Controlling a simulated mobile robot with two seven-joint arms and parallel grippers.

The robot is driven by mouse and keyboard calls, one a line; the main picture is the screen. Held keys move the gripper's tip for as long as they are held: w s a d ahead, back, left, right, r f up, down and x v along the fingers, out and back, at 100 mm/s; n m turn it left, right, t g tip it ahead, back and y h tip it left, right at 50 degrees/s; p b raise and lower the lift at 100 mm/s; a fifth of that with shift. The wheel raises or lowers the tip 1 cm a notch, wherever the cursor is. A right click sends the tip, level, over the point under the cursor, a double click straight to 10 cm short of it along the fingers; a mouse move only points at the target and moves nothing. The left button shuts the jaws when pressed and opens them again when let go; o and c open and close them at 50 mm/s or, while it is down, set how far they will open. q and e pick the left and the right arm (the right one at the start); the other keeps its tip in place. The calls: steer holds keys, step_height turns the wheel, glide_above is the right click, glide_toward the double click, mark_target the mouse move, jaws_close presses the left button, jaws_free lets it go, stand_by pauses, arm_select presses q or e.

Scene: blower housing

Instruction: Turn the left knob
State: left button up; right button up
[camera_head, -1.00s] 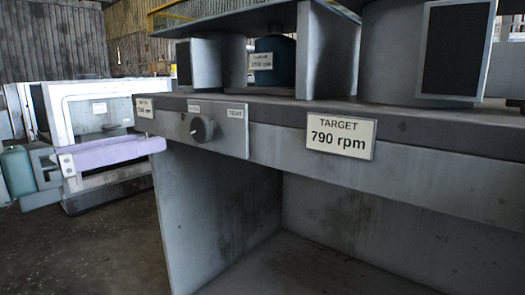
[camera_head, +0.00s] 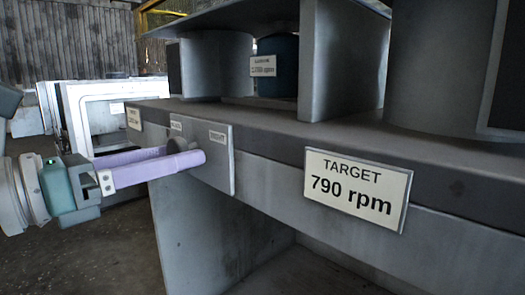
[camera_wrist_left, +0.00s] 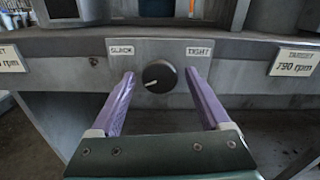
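The dark round knob (camera_wrist_left: 159,76) sits on a grey panel between a SLACK label (camera_wrist_left: 121,48) and a TIGHT label (camera_wrist_left: 199,49). Its white mark points left and slightly down. In the head view the knob (camera_head: 178,145) is partly hidden behind a purple finger. My left gripper (camera_head: 185,154) is open in front of the panel. Its two purple fingers lie on either side of the knob in the wrist view, with visible gaps, so they look apart from it. How near the tips are to the panel is hard to tell. My right gripper is not in view.
A TARGET 790 rpm plate (camera_head: 357,188) is on the bench front, right of the panel. A smaller plate (camera_head: 133,118) is to the left. The bench edge (camera_head: 300,140) juts above the panel. A blue cylinder (camera_head: 283,65) stands behind the grey posts. Under the bench is open space.

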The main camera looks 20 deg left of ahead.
arm_select(q)
jaws_close()
stand_by(0.4)
steer(key=n+p, duration=0.3)
steer(key=n, duration=0.2)
steer(key=shift+r, duration=0.2)
steer(key=n+p, duration=0.4)
steer(key=n, duration=0.2)
steer(key=n+p, duration=0.6)
steer(key=n, duration=0.4)
steer(key=shift+f, duration=0.15)
steer(key=shift+n, duration=0.5)
